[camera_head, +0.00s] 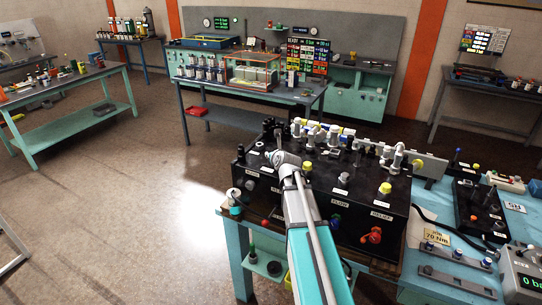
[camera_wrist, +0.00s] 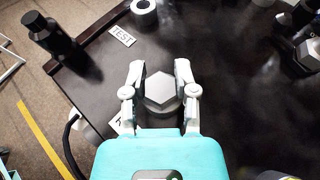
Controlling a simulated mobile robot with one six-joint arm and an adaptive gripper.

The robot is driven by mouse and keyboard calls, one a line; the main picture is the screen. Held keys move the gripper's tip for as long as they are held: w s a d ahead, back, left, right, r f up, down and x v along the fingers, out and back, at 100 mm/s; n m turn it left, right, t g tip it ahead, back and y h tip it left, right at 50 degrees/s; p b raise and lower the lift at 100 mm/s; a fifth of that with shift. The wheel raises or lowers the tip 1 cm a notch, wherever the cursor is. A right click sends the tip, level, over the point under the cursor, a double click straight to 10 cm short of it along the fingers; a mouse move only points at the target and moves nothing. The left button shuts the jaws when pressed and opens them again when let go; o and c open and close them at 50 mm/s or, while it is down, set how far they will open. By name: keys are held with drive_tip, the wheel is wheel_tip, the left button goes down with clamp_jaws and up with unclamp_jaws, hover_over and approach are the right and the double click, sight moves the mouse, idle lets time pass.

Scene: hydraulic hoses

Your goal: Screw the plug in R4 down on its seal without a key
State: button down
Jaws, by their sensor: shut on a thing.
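My gripper (camera_wrist: 160,84) is shut on a grey hex-headed plug (camera_wrist: 160,90) in the wrist view, one finger on each side of the head. The plug stands over the dark top of the block (camera_wrist: 235,110); its lower part and the port under it are hidden, so I cannot tell how it sits on its seal. A label beside the left finger is mostly covered, and I cannot read R4. In the head view my gripper (camera_head: 276,157) is at the left end of the black block (camera_head: 340,205), small and partly behind my arm.
In the wrist view a TEST label (camera_wrist: 122,36) and a pale ring-shaped part (camera_wrist: 144,12) lie beyond the gripper. A black cylindrical part (camera_wrist: 48,36) stands at left, and dark fittings (camera_wrist: 303,45) at right. White fittings (camera_head: 322,133) line the block's back edge.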

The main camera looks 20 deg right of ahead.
drive_tip(key=shift+c, duration=1.7)
unclamp_jaws()
drive_tip(key=shift+w+f, duration=0.1)
drive_tip(key=shift+r, duration=0.2)
